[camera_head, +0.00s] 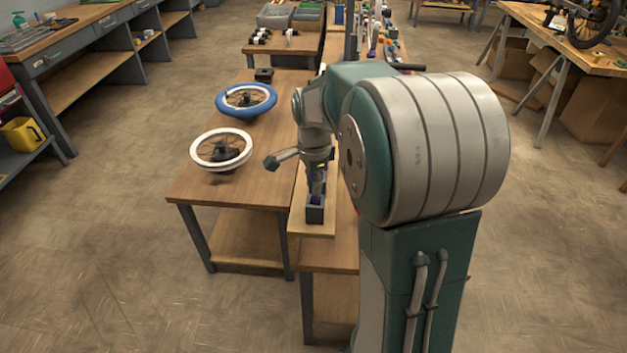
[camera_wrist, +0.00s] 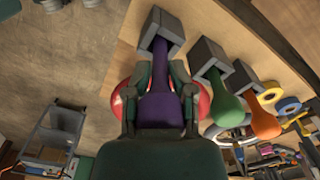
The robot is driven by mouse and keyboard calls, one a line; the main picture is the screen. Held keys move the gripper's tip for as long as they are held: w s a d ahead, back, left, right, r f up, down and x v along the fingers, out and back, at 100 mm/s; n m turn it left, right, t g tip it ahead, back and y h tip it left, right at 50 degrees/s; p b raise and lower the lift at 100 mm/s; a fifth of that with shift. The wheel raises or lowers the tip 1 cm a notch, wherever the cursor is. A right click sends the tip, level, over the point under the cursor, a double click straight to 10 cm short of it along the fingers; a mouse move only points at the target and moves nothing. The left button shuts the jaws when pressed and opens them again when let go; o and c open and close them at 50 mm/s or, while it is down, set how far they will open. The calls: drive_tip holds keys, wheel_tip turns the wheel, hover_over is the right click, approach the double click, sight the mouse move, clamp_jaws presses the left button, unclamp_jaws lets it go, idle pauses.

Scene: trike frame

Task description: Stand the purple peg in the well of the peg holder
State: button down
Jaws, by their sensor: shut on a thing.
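The purple peg (camera_wrist: 160,105) runs up the middle of the wrist view, wide near my palm and narrower toward its far end. My gripper (camera_wrist: 160,78) is shut on it, one dark finger on each side. The peg's narrow end overlaps the opening of a grey square peg holder (camera_wrist: 154,38); how deep it sits, or whether it touches the bottom, I cannot tell. In the head view, my gripper (camera_head: 317,172) is above a dark grey holder (camera_head: 315,214) at the near end of a wooden board, with a little purple showing between them.
Beside it in the wrist view, a green peg (camera_wrist: 222,98) and an orange peg (camera_wrist: 262,118) stand in grey holders. Red rounded shapes (camera_wrist: 204,102) show behind my fingers. A blue-rimmed wheel (camera_head: 246,100) and a white-rimmed wheel (camera_head: 221,148) are on the table to the left.

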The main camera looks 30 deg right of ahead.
drive_tip(key=shift+f, duration=1.55)
drive_tip(key=shift+c, duration=1.8)
unclamp_jaws()
wheel_tip(320, 180, up, 12)
drive_tip(key=shift+f, duration=0.1)
